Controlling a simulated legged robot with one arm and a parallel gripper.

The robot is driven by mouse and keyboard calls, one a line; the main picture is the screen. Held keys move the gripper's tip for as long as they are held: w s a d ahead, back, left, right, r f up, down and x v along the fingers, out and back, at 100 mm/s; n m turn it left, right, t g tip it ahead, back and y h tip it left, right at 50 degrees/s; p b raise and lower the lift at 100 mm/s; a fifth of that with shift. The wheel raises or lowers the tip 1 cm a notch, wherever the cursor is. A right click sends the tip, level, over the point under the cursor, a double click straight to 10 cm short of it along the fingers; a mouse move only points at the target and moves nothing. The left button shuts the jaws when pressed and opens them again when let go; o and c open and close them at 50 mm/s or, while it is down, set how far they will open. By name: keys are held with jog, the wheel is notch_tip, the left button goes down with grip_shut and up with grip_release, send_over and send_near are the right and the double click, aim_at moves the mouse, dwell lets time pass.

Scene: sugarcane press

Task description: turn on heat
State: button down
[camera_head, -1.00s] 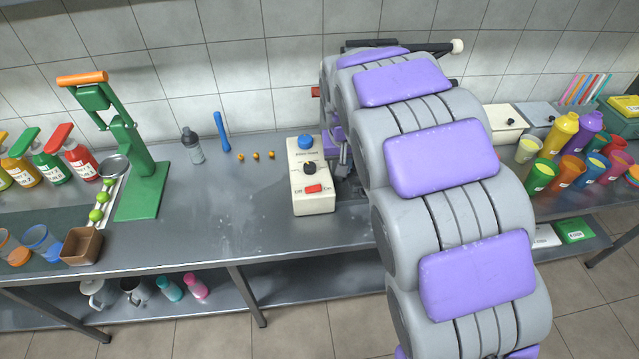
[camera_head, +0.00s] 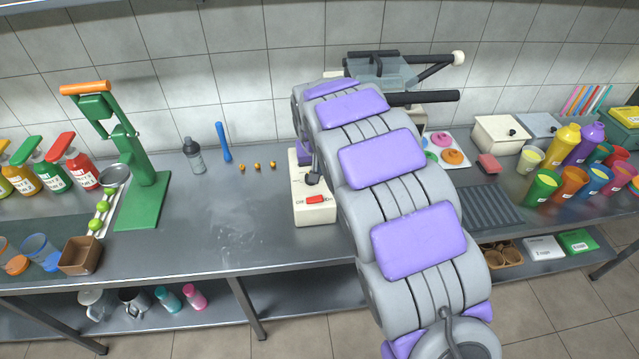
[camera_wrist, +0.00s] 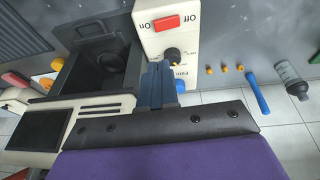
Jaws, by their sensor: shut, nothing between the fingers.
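The white control box (camera_head: 312,212) stands on the steel counter, and its upper part is hidden behind my arm in the head view. Its red switch (camera_head: 315,199) shows near the front end. In the wrist view the red switch (camera_wrist: 167,23) sits between the words Off and On. A black knob (camera_wrist: 173,55) and the edge of a blue knob (camera_wrist: 180,86) also show there. My gripper (camera_wrist: 155,80) is shut and empty, over the box's edge beside the black knob.
A dark open-topped machine part (camera_wrist: 100,62) lies beside the box in the wrist view. A blue stick (camera_head: 223,142), a grey bottle (camera_head: 194,156) and small orange pieces (camera_head: 257,166) stand left of the box. A green press (camera_head: 140,180) is farther left.

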aim_at(322, 198)
jog(key=b+x, duration=0.1)
jog(key=x, duration=0.3)
jog(key=b+x, duration=0.1)
jog(key=x, duration=0.3)
jog(key=b+x, duration=0.1)
jog(key=x, duration=0.4)
jog(key=shift+s+d+f, duration=0.2)
jog(key=shift+s+d, duration=0.05)
jog(key=shift+s, duration=0.15)
jog(key=shift+d+f, duration=0.1)
jog(key=shift+f, duration=0.2)
jog(key=shift+d+f+y+p, duration=0.1)
jog(key=shift+f+y+p, duration=0.05)
jog(key=shift+y+p, duration=0.2)
jog(key=shift+s+a+r, duration=0.1)
jog(key=shift+a+r, duration=0.2)
jog(key=shift+a, duration=0.45)
